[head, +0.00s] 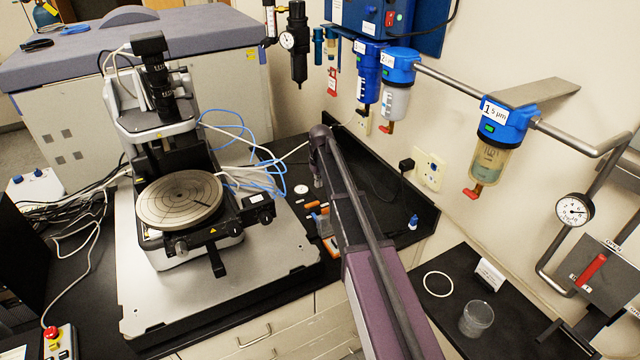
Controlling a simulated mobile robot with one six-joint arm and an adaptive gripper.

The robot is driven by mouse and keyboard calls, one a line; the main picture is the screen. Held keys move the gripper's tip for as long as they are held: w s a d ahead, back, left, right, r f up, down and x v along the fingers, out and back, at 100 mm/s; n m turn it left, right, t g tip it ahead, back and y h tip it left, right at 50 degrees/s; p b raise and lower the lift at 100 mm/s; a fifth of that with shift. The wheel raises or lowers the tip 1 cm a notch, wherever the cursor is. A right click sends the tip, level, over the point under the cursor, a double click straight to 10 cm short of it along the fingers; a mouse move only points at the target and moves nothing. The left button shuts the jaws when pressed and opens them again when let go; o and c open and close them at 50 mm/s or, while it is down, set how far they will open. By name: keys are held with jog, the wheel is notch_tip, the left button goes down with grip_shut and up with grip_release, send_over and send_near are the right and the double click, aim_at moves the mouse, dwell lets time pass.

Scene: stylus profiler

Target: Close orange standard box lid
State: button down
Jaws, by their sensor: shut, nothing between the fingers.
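My arm reaches up from the bottom right, and its end bends down over the black bench. My gripper (319,183) is small in the head view, shut and empty, above the bench behind the small items. A small orange box (331,246) lies on the bench right of the profiler, partly hidden by my arm. A greyish panel (322,225) stands just behind its orange part and may be its lid; the lid's exact angle is too small to tell. My gripper appears apart from the box.
The stylus profiler with its round stage (180,199) stands left on a pale base plate (215,283). Small orange-handled items (313,205) and a white disc (301,189) lie near the box. Filters (500,135) and a pipe line the right wall. A clear jar (476,319) stands lower right.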

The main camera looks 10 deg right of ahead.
aim_at(329, 222)
jog(key=shift+w+a+f+b, duration=0.1)
jog(key=shift+w+f+b, duration=0.05)
jog(key=shift+f+b, duration=1.85)
jog(key=shift+w+f+b, duration=0.1)
jog(key=shift+f+b, duration=1.65)
jog(key=shift+f, duration=0.3)
jog(key=shift+s+d+r+p, duration=0.2)
jog(key=shift+s, duration=0.4)
jog(key=shift+s+d+r+p, duration=0.15)
jog(key=shift+s+d, duration=0.05)
jog(key=shift+s, duration=0.4)
jog(key=shift+s+d+r+p, duration=0.2)
jog(key=shift+s, duration=0.4)
jog(key=shift+d, duration=0.1)
